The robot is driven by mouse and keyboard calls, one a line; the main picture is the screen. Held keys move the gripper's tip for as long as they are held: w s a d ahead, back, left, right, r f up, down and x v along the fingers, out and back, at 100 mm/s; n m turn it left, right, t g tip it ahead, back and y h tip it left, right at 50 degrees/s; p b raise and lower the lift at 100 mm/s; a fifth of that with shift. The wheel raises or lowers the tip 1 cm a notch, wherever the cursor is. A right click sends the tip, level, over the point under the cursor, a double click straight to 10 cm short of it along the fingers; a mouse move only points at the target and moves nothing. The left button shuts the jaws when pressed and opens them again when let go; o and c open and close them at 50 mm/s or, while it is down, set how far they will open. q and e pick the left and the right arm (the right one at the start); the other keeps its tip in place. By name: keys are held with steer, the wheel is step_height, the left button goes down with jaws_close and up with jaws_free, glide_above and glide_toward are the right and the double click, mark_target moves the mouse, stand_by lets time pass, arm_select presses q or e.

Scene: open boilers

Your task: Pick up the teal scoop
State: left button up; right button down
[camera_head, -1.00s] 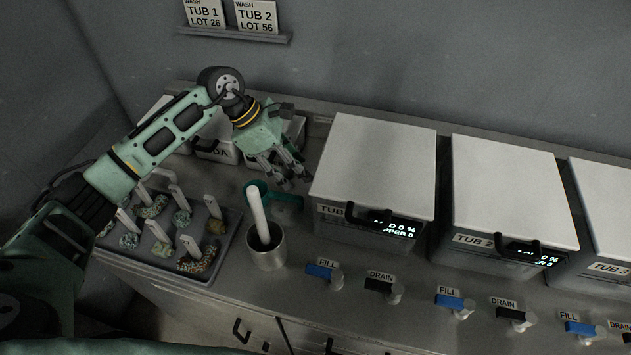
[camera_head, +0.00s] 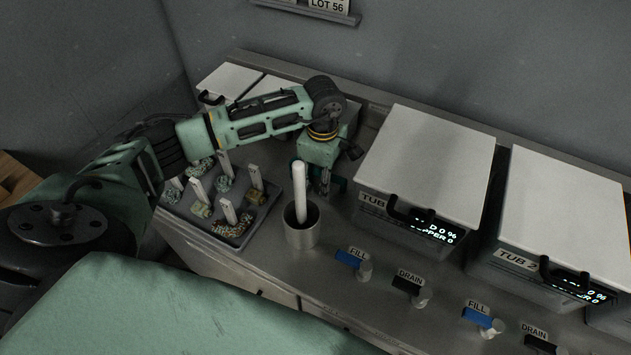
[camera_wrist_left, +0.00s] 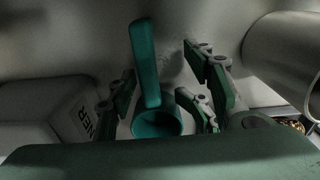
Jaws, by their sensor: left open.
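The teal scoop (camera_wrist_left: 158,122) lies on the steel counter in the left wrist view, its cup near the picture's middle and its handle reaching up. In the head view only a small teal part (camera_head: 337,183) shows, behind the cylinder with the white stick. My left gripper (camera_head: 322,182) points down over the scoop. In the wrist view its open fingers (camera_wrist_left: 160,80) stand on both sides of the scoop, with the handle between them; whether they touch it I cannot tell. My right gripper is not in view.
A steel cylinder (camera_head: 302,236) with a white stick (camera_head: 299,190) stands close in front of the gripper. A tray (camera_head: 232,232) of tagged pieces is to the left. Tub 1 (camera_head: 427,165) and Tub 2 (camera_head: 560,215) stand to the right. Fill and drain handles line the front.

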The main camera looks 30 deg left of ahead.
arm_select(q)
steer(key=shift+w+f, duration=0.2)
steer(key=shift+w, duration=0.2)
steer(key=shift+s+r, duration=0.2)
steer(key=c, duration=0.7)
jaws_close()
